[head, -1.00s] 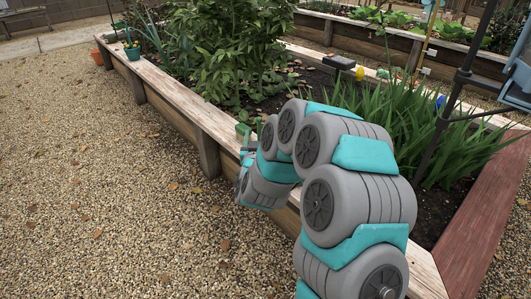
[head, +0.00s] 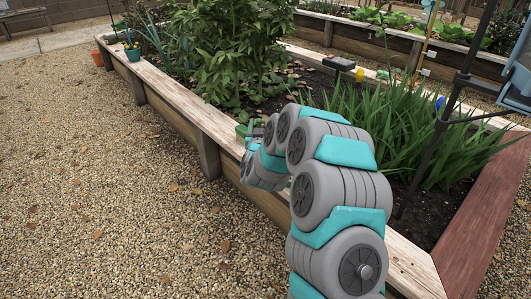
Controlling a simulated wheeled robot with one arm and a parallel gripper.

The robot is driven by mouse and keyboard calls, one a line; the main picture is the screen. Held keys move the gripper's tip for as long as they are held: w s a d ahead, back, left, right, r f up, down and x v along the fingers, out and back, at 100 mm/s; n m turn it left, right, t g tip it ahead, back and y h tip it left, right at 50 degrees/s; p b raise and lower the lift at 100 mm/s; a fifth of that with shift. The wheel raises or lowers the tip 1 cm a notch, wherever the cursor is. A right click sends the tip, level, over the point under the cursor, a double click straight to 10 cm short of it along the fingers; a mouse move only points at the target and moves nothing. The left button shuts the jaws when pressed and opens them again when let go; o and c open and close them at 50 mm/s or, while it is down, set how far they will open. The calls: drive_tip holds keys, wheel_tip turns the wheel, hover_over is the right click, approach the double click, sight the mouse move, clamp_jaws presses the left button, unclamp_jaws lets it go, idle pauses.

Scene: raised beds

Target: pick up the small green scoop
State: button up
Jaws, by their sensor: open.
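A small green object (head: 241,130), which looks like the green scoop, lies on the near wooden edge of the raised bed (head: 174,92). Its shape is partly hidden by my gripper and too small to make out fully. My gripper (head: 254,126) is at the end of my grey and teal arm, just right of the green object and close to it. The jaws are open and small in the view. I cannot tell whether they touch the green object.
Leafy plants (head: 232,50) rise behind the gripper, and long-leaved plants (head: 395,120) stand right of it. A dark box (head: 338,63) and a yellow item (head: 360,75) sit on the far edge. A teal pot (head: 132,52) stands farther left.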

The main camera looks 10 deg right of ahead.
clamp_jaws()
idle(0.3)
idle(1.1)
